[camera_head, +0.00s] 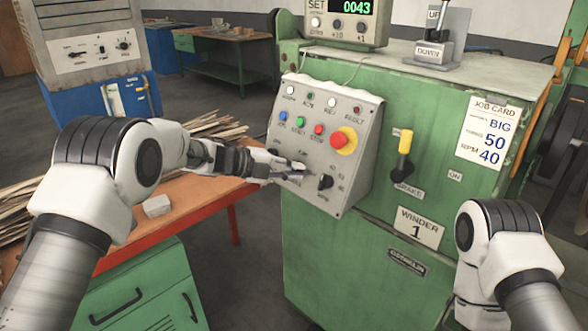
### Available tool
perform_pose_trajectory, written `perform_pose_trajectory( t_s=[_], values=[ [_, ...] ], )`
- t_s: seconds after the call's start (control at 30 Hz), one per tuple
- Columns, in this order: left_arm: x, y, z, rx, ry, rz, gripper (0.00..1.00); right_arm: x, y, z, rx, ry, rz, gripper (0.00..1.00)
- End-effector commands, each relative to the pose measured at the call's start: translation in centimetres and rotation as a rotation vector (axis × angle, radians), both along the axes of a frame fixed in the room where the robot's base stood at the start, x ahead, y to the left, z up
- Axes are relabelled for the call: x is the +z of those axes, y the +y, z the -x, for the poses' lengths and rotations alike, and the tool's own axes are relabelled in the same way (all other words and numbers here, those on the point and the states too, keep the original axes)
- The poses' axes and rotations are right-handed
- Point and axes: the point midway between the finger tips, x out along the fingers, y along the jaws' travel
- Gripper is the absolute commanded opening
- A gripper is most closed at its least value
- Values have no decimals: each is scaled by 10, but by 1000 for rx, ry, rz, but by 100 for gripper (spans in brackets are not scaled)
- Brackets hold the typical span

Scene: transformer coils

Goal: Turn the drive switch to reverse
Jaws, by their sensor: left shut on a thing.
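The grey sloping control panel (345,125) sits on the front of the green winder machine (400,225). My left gripper (292,170) reaches in from the left to the lower middle of the panel. It is shut on the drive switch there. The fingers hide most of that switch, so I cannot tell which way its handle points. A black rotary knob (325,182) with small numbers around it is just right of the fingertips. My right arm shows at the lower right, but its gripper is out of view.
Above the gripper are several small coloured buttons and a red emergency button (340,138) on yellow. A yellow-handled brake lever (405,143) stands to the right, near a job card (487,133). An orange-edged bench (170,222) with wood strips lies at left.

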Motion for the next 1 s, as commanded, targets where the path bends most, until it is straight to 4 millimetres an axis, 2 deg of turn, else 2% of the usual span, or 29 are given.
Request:
perform_pose_trajectory(
  t_s=[0.43, 0.47, 0.5, 0.53, 1.0],
  values=[
    [3, 4, -4, 9, -16, -7, 0, 0, 0, 0, 0, 0, 0, 40],
    [4, 4, -4, 9, -16, -7, 18, 0, 0, 0, 0, 0, 0, 40],
    [4, 4, -4, 10, -16, -7, 33, 0, 0, 0, 0, 0, 0, 40],
    [4, 4, -4, 10, -16, -7, 36, 0, 0, 0, 0, 0, 0, 40],
    [3, 1, -2, 2, -12, -8, 36, 0, 0, 0, 0, 0, 0, 40]
  ],
)
